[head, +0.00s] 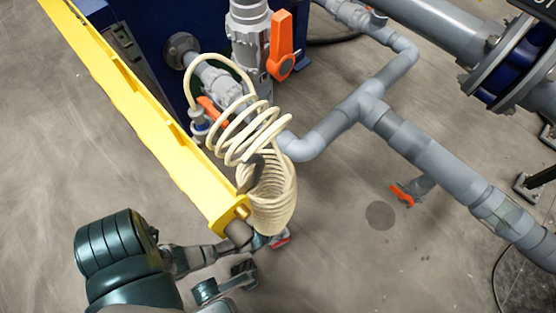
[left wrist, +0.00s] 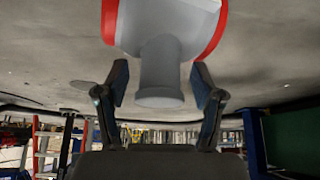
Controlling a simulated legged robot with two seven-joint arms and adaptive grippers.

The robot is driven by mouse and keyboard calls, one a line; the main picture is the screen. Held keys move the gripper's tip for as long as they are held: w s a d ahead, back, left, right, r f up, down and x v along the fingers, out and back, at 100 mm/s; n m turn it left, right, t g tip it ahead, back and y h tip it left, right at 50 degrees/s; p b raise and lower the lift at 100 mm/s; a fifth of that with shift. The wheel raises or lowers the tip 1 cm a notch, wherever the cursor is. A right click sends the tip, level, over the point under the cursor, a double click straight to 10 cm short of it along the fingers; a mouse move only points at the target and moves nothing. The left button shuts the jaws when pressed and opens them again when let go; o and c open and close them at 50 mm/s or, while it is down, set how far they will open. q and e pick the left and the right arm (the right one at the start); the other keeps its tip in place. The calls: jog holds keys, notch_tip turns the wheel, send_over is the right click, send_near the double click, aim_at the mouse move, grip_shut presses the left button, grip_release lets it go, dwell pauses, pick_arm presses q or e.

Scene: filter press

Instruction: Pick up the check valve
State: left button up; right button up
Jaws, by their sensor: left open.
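A grey fitting with red edges, which looks like the check valve (left wrist: 160,55), fills the top middle of the left wrist view. Its round grey stub points down between the fingers of my left gripper (left wrist: 160,88). The fingers are spread, one on each side of the stub, with a visible gap on both sides. In the head view my left gripper (head: 245,272) is low in the picture, just below the end of the yellow beam. A small red part of the valve (head: 281,242) shows beside it; the rest is hidden by the coiled hose and beam. My right gripper is not in view.
The yellow beam (head: 150,115) and cream coiled hose (head: 272,190) hang close to my left arm. Grey pipes (head: 425,150) run along the right. Bare floor (head: 380,270) is at lower right.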

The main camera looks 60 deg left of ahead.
pick_arm(q)
grip_shut()
jog(key=shift+r, duration=0.2)
